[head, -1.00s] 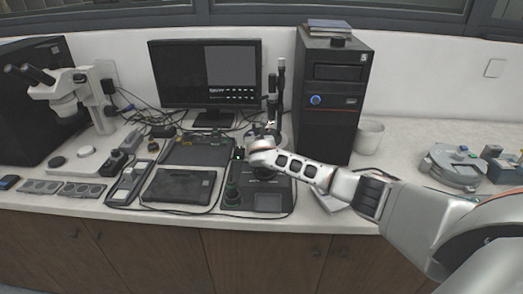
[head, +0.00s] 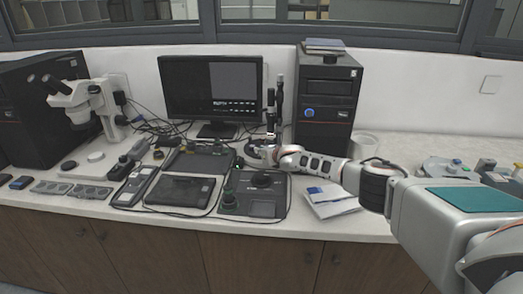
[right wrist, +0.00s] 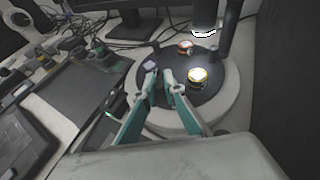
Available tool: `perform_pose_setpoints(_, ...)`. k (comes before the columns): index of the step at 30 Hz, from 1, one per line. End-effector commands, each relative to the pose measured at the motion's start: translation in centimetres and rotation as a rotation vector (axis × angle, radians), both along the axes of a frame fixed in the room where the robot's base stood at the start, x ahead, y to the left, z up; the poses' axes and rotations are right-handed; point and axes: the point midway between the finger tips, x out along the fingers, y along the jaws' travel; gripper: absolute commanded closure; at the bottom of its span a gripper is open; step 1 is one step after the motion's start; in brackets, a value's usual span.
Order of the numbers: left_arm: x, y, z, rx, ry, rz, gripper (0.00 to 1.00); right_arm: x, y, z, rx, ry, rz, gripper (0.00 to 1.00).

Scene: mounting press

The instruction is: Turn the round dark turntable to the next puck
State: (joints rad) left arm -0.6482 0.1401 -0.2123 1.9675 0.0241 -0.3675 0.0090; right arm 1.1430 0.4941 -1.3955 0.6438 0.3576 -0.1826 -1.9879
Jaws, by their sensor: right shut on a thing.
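The round dark turntable (right wrist: 210,100) sits on a pale round base in the right wrist view, under the upright press. One puck (right wrist: 198,76) sits on it under bright light, and another puck (right wrist: 185,47) sits farther back. A small purple-grey block (right wrist: 123,65) shows at its left edge. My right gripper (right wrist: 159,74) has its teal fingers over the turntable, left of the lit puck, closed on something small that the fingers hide. In the head view my right gripper (head: 273,153) is at the press (head: 271,107), and the turntable is mostly covered. My left gripper is out of view.
A black control box (head: 262,208) with a green knob stands in front of the press. A dark computer tower (head: 326,105) stands close behind on the right. A white booklet (head: 331,200) lies in front of the tower. A monitor (head: 211,88) stands behind left.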

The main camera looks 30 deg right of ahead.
Motion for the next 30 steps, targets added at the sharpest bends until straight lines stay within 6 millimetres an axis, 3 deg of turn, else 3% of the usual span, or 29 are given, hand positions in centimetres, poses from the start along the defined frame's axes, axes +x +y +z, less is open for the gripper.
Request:
perform_pose_setpoints(19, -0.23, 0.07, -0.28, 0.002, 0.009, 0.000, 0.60, 0.08, 0.08, 0.09, 0.002, -0.001, 0.027, 1.00)
perform_pose_setpoints(21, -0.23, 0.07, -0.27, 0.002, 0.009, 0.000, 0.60, 0.08, 0.07, 0.09, 0.002, -0.001, 0.027, 0.77)
perform_pose_setpoints(22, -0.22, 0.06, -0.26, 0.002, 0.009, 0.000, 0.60, 0.08, 0.08, 0.09, 0.002, -0.001, 0.027, 0.73)
perform_pose_setpoints(30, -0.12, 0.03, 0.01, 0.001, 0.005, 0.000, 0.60, 0.05, 0.03, 0.03, 0.000, -0.001, 0.027, 0.73)
